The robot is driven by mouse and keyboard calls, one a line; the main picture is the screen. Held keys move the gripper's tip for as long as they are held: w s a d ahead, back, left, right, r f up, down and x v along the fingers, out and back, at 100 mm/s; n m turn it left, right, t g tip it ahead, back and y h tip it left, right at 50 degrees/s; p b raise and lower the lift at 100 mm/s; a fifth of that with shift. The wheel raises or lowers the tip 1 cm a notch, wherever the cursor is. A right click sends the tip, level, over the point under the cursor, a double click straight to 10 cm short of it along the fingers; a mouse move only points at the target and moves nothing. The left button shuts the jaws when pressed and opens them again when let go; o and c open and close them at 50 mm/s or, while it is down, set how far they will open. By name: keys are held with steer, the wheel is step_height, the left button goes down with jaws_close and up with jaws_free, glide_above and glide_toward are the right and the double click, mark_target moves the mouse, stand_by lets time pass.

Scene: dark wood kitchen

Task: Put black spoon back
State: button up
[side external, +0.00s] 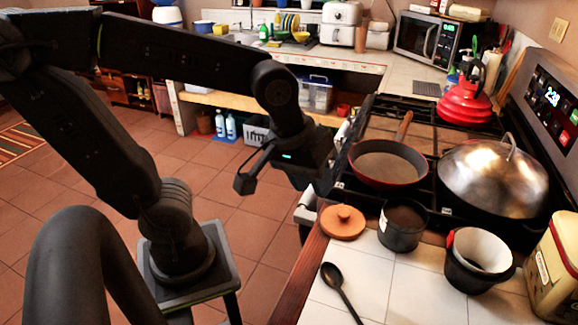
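A black spoon (334,279) lies on the white tiled counter (396,285) near the bottom of the side external view. Its bowl points up and left, and its handle runs down to the right out of the frame. My gripper (321,181) hangs above and beyond the spoon, near the stove's left edge and beside the frying pan. It is clear of the spoon. A dark, open cup-like pot (402,236) stands right of and behind the spoon.
A wooden lid (342,221) lies behind the spoon. A red-rimmed pan (386,165), a domed lid (493,178) and a red kettle (466,103) are on the stove. A black pot holding a white bowl (482,247) and a yellow tin (556,270) stand right. Tiles around the spoon are clear.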

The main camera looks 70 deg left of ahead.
steer(key=shift+s+a+r+m+t+y, duration=0.2)
steer(key=shift+s+a+m, duration=0.4)
steer(key=shift+m, duration=0.4)
steer(key=shift+s+a+r+m+t+y, duration=0.1)
steer(key=shift+s+a+r+m+t, duration=0.3)
steer(key=shift+a+m, duration=0.45)
steer(key=shift+s+a+r+m+t+y, duration=0.15)
steer(key=shift+s+a+m, duration=0.35)
steer(key=shift+m, duration=0.65)
